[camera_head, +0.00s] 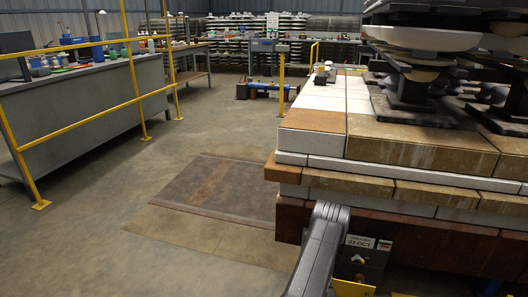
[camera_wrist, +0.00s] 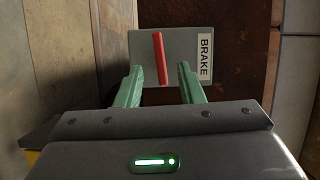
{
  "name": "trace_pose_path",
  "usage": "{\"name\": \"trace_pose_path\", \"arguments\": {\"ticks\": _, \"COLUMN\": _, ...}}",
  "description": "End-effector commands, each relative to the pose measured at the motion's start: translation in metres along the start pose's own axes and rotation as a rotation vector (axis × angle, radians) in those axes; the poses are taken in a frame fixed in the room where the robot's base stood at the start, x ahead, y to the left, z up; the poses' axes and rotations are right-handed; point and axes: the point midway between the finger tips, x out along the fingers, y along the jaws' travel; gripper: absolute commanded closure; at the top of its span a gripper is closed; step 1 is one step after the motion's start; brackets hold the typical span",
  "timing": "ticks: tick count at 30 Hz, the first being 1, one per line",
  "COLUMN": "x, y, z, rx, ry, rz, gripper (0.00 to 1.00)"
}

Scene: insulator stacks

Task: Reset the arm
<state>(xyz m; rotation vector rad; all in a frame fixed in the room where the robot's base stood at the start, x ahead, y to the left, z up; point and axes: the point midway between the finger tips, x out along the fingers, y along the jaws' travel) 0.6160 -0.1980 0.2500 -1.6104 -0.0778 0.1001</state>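My gripper (camera_wrist: 159,82) shows in the wrist view, with two green fingers spread apart and nothing held between their tips. Just beyond the fingertips is a grey plate (camera_wrist: 143,45) with a label reading BRAKE (camera_wrist: 204,57). A red bar (camera_wrist: 160,58) stands upright in the picture on this plate, in line with the gap between the fingers. I cannot tell whether the fingers touch the plate. In the head view, my grey arm (camera_head: 322,250) reaches up to the front corner of a stacked block base. My gripper's fingers are not visible there.
The stacked slab base (camera_head: 420,147) bears insulator stacks (camera_head: 410,85) at the right. A dark box with a dated tag (camera_head: 360,242) is beside my arm. A floor mat (camera_head: 215,190) lies left of the base.

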Motion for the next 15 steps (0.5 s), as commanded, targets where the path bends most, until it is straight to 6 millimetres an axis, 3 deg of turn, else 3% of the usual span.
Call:
{"name": "trace_pose_path", "arguments": {"ticks": 8, "x": 0.058, "y": 0.002, "z": 0.001, "rx": -0.002, "ry": -0.003, "rz": -0.004, "gripper": 0.66}}
{"name": "trace_pose_path", "arguments": {"ticks": 15, "x": 0.056, "y": -0.002, "z": 0.000, "rx": -0.197, "ry": 0.000, "rz": 0.082, "gripper": 0.66}}
